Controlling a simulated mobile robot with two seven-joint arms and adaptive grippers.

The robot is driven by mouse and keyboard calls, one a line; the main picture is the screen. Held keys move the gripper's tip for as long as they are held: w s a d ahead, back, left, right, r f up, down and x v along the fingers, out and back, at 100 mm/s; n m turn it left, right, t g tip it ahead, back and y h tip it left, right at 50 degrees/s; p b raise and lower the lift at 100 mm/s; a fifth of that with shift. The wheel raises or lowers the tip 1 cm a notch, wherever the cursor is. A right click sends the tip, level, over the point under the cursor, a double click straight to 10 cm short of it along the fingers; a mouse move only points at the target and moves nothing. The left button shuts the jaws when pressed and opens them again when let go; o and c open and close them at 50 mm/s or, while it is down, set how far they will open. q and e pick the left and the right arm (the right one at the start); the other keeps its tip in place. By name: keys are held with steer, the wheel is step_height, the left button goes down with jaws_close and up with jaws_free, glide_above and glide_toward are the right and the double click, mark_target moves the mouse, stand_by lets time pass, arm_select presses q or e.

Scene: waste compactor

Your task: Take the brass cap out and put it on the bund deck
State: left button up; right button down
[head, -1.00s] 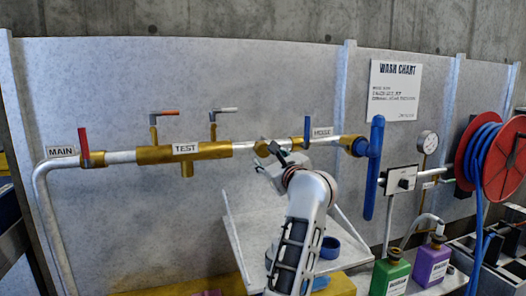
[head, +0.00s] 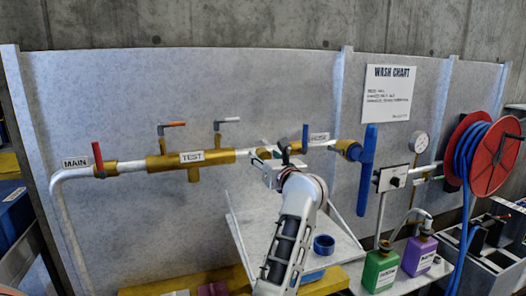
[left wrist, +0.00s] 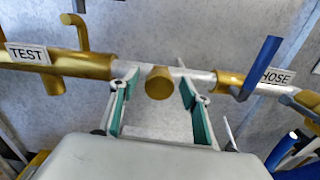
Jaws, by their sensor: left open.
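The brass cap (left wrist: 159,82) shows as a round brass end on the pipe, between the TEST and HOSE labels, in the left wrist view. In the head view the brass there (head: 262,153) is partly hidden by my gripper. My left gripper (left wrist: 158,92) is open, its teal-padded fingers on either side of the cap with gaps to both. In the head view my left gripper (head: 275,165) is at the pipe. A pale grey deck (head: 262,228), perhaps the bund deck, lies below the pipe. My right gripper is not in view.
A blue ring (head: 323,244) sits on the pale deck. A blue handle (left wrist: 262,62) rises right of the cap. A long blue bar (head: 368,170) stands at the pipe's right end. Green (head: 380,271) and purple (head: 418,255) containers stand at the lower right.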

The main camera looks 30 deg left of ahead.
arm_select(q)
steer(key=shift+m+p, duration=1.7)
steer(key=shift+p, duration=1.05)
steer(key=shift+f+m+p, duration=0.1)
steer(key=shift+m+p, duration=0.3)
steer(key=shift+p, duration=0.05)
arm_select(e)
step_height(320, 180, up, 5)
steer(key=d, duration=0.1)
arm_select(q)
steer(key=shift+f+m, duration=0.2)
steer(key=shift+m, duration=0.2)
steer(key=shift+f, duration=0.1)
steer(key=c, duration=1.2)
steer(key=shift+b, duration=0.3)
steer(key=shift+n+b, duration=0.35)
steer(key=shift+n, duration=0.05)
steer(key=shift+n+b, duration=0.4)
steer(key=shift+b, duration=0.3)
steer(key=shift+n+b, duration=1.6)
steer(key=shift+b, duration=0.5)
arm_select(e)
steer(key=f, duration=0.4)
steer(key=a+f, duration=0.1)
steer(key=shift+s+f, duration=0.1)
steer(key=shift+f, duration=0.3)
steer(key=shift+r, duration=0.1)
